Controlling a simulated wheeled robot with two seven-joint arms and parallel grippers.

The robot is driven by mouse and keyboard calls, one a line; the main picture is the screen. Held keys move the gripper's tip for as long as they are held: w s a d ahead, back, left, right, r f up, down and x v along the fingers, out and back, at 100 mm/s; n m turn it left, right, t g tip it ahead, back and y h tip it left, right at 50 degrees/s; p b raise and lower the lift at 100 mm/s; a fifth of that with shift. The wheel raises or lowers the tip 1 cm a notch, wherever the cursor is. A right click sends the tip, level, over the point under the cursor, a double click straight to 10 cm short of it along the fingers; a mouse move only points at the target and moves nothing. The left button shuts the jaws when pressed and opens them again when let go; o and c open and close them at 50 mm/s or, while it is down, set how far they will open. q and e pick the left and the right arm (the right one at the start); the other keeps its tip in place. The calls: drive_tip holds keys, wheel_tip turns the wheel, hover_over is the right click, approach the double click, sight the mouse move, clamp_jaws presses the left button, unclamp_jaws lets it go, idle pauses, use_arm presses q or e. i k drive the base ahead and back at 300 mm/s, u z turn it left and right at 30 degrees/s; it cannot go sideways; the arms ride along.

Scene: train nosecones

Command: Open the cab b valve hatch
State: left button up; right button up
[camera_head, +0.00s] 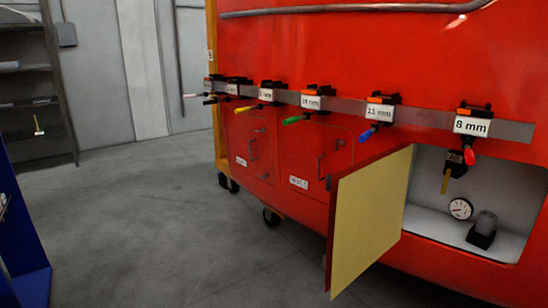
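A hatch door (370,222) stands swung wide open on the red nosecone body (340,60), its pale yellow face toward me. To its right is a light grey compartment (505,190). Inside it are a black valve with a yellow lever (446,181) pointing down, a round white gauge (460,208) and a dark cylindrical fitting (484,229). Two more red hatches, a middle one (308,160) and a left one (243,145), look shut and have handles and small labels that I cannot read. Which hatch is cab b's, I cannot tell. Neither gripper is in view.
A metal rail (345,105) above the hatches holds several size-labelled tools with coloured handles, including 8 mm (471,125). The body stands on casters (271,217). Grey floor (150,220) is clear at left. A blue structure (22,245) and dark shelving (30,80) edge the left.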

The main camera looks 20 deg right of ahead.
sight(307, 154)
drive_tip(key=i, duration=2.95)
drive_tip(key=z, duration=1.4)
